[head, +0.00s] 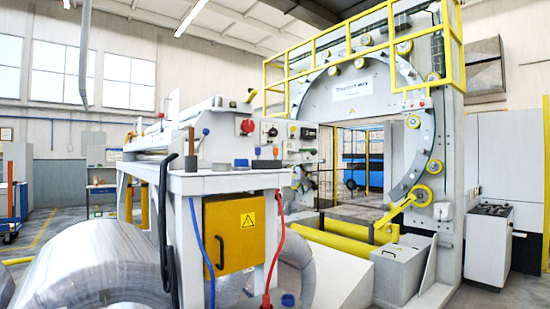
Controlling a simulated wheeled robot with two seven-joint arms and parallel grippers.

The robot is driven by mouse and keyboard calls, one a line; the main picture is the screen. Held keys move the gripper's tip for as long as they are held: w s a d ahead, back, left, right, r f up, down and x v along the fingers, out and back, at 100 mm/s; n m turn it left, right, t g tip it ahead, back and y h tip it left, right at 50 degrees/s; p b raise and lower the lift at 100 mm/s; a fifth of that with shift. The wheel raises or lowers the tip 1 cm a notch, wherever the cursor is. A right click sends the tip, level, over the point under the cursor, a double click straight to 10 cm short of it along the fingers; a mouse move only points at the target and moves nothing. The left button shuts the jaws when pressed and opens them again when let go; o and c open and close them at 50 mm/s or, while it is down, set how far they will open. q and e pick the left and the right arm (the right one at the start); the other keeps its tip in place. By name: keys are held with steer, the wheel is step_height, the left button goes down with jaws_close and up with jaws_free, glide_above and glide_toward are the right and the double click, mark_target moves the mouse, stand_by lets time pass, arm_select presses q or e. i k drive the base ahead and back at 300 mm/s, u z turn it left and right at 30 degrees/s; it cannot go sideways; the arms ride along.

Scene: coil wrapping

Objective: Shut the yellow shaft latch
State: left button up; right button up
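A yellow arm (403,208) with round yellow rollers sits at the lower right of the large grey ring (414,155) of the wrapping machine. It slants down to the left, and I cannot tell whether it is the shaft latch or whether it is shut. A small yellow box (233,233) with a black handle and a warning triangle is under the grey workbench at the front; its door looks closed. Neither of my grippers shows in the head view.
The workbench (215,183) with knobs and small blocks stands front centre. A shiny metal coil (95,268) lies at the lower left. Yellow rollers (340,243) lie on the floor under the ring. A grey cabinet (488,245) stands right. Blue and red cables hang at the bench.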

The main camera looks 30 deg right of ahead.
mark_target(253, 93)
steer(key=z, duration=2.3)
steer(key=i, duration=3.4)
steer(key=u, duration=2.9)
